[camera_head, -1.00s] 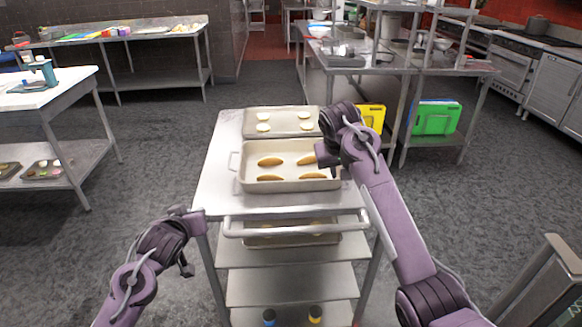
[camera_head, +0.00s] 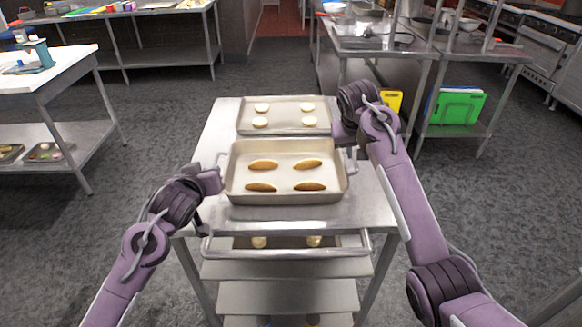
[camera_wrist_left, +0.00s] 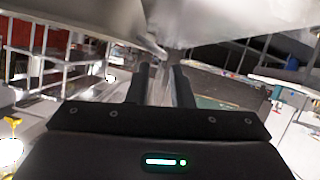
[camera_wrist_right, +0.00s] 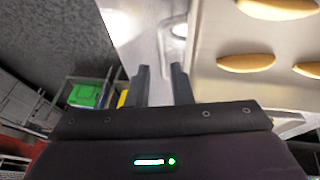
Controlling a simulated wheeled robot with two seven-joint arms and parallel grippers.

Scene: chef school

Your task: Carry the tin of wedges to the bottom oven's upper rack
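The tin of wedges (camera_head: 286,176) is a beige rectangular tin with several golden wedges. It sits level on the top of the metal trolley. My left gripper (camera_head: 218,181) is at the tin's left side, close to its handle. In the left wrist view its fingers (camera_wrist_left: 161,85) are apart, with the tin's underside or wall looming above. My right gripper (camera_head: 345,134) is at the tin's right side near the far corner, partly hidden by its own wrist. In the right wrist view its fingers (camera_wrist_right: 162,85) are apart beside the tin wall. The bottom oven cannot be made out.
A second tray (camera_head: 284,129) with pale rounds lies right behind the tin on the trolley (camera_head: 218,143). Another tin shows under the trolley's front bar (camera_head: 290,250). A white table (camera_head: 50,70) stands left; a steel bench with a green board (camera_head: 455,107) stands right. Grey floor lies between.

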